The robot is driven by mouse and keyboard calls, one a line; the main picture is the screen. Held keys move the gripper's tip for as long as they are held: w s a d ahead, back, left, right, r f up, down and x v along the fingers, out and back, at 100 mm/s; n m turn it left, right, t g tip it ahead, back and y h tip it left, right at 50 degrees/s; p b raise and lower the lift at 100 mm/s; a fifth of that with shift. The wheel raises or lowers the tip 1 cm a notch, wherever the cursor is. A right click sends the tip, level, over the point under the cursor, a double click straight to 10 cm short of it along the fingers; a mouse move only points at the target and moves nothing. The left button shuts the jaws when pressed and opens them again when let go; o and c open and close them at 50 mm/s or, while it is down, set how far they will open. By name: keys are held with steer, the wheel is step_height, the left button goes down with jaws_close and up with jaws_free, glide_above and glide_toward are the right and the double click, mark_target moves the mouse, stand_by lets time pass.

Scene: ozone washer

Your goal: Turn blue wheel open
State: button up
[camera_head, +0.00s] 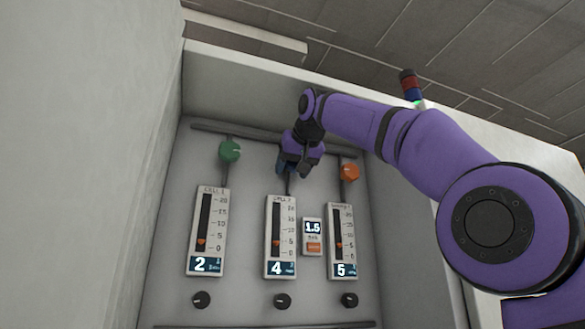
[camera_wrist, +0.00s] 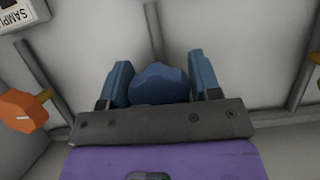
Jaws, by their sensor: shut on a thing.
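The blue wheel (camera_wrist: 160,84) shows between the two blue fingers of my gripper (camera_wrist: 160,82) in the wrist view. The fingers are on either side of the wheel and shut on it. In the head view my purple and black gripper (camera_head: 299,168) is at the middle pipe, above the CELL 2 gauge (camera_head: 280,237). It mostly hides the wheel there. The wheel's turn angle cannot be read.
A green wheel (camera_head: 229,151) sits to the left and an orange wheel (camera_head: 349,172) to the right; the orange one also shows in the wrist view (camera_wrist: 22,111). Several black knobs line the panel's bottom. A wall (camera_head: 85,165) stands at the left. A signal light (camera_head: 411,87) stands at the upper right.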

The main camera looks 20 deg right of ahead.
steer(key=o, duration=0.9)
steer(key=v, duration=1)
steer(key=shift+s+r, duration=0.15)
steer(key=shift+s, duration=0.25)
